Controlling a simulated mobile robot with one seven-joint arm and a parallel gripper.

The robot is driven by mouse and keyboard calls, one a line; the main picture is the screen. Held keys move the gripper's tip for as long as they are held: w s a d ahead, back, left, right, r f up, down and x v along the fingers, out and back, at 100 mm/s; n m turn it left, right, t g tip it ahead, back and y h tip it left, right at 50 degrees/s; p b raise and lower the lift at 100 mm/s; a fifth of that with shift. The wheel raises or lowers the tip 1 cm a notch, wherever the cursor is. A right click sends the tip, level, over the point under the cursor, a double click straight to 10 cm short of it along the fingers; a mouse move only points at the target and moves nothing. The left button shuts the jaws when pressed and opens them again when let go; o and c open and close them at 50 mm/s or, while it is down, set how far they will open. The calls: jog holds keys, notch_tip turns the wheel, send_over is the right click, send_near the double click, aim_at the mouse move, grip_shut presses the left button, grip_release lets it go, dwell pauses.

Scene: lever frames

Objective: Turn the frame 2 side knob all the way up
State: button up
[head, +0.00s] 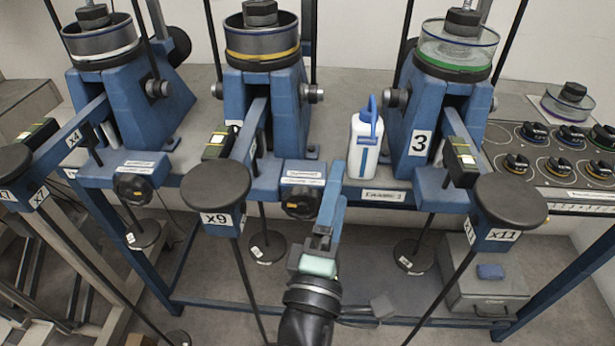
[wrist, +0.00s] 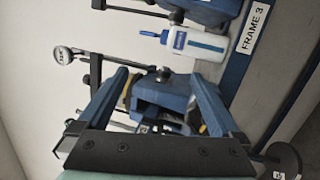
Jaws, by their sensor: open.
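The middle frame (head: 262,125), frame 2, is a blue tower with a yellow-banded pan. A round black dial (head: 303,203) with an orange mark sits on its front box, below a label. A small grey knob (head: 312,93) sticks out of the tower's right side; a knob (wrist: 163,75) like it shows between the fingers in the wrist view. I cannot tell from its look which is called the side knob. My gripper (head: 333,172) is in front of the bench, just right of the dial, apart from the grey knob. Its blue fingers (wrist: 160,78) are spread and empty.
A white bottle with a blue spout (head: 366,140) stands between frame 2 and frame 3 (head: 425,110). Black discs marked x9 (head: 216,184) and x11 (head: 509,198) jut forward on either side. Frame 1 (head: 125,100) stands at the left; a panel of dials (head: 560,155) is at the right.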

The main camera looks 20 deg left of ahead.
aim_at(302, 209)
jog(key=s+a+f+n+g+y+p, duration=0.35)
jog(key=s+f+n, duration=0.25)
jog(key=f+n, duration=0.2)
jog(key=shift+t+h, duration=0.25)
jog(key=shift+h, duration=0.1)
jog(key=x, duration=0.6)
jog(key=p+x, duration=0.1)
jog(key=x, duration=0.3)
jog(key=shift+a+f, duration=0.1)
jog(key=shift+a, duration=0.15)
jog(key=shift+f, duration=0.1)
jog(key=shift+c, duration=0.7)
grip_shut()
